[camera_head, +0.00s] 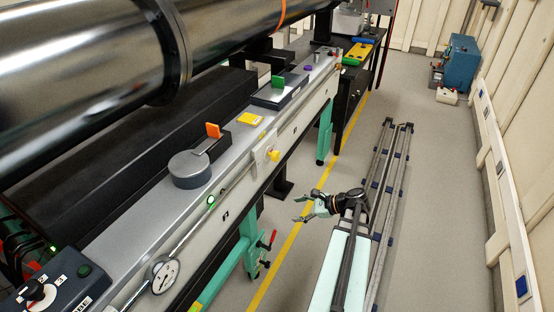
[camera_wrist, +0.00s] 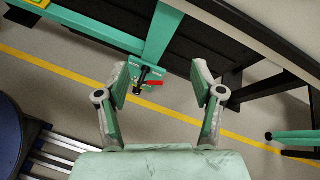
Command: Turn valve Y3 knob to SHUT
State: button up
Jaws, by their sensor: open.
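No Y3 label is readable, so I cannot tell which control is valve Y3. A yellow knob (camera_head: 272,155) sits on a pale plate on the bench's front face. A black knob (camera_head: 34,290) is on a dark control box at the lower left. My gripper (camera_head: 302,208) is open and empty over the floor, apart from the bench. Its spread fingers show in the wrist view (camera_wrist: 162,88).
The long bench (camera_head: 240,170) carries a grey round canister (camera_head: 190,170), orange and green tabs, and a dial gauge (camera_head: 163,276). A large dark pipe (camera_head: 100,60) overhangs it. A yellow floor line (camera_head: 290,240) runs alongside.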

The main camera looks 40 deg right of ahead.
jog(key=s+d+r+m+t, duration=0.1)
jog(key=d+r+m+t, duration=0.35)
jog(key=d+r, duration=0.4)
jog(key=m+t, duration=0.2)
jog(key=m, duration=0.2)
send_near(278, 156)
jog(key=shift+y, duration=0.3)
jog(key=x, duration=1)
jog(key=shift+w+d+f, duration=0.15)
jog(key=shift+w+d, duration=0.05)
jog(key=shift+w, duration=0.25)
jog(key=c, duration=1.1)
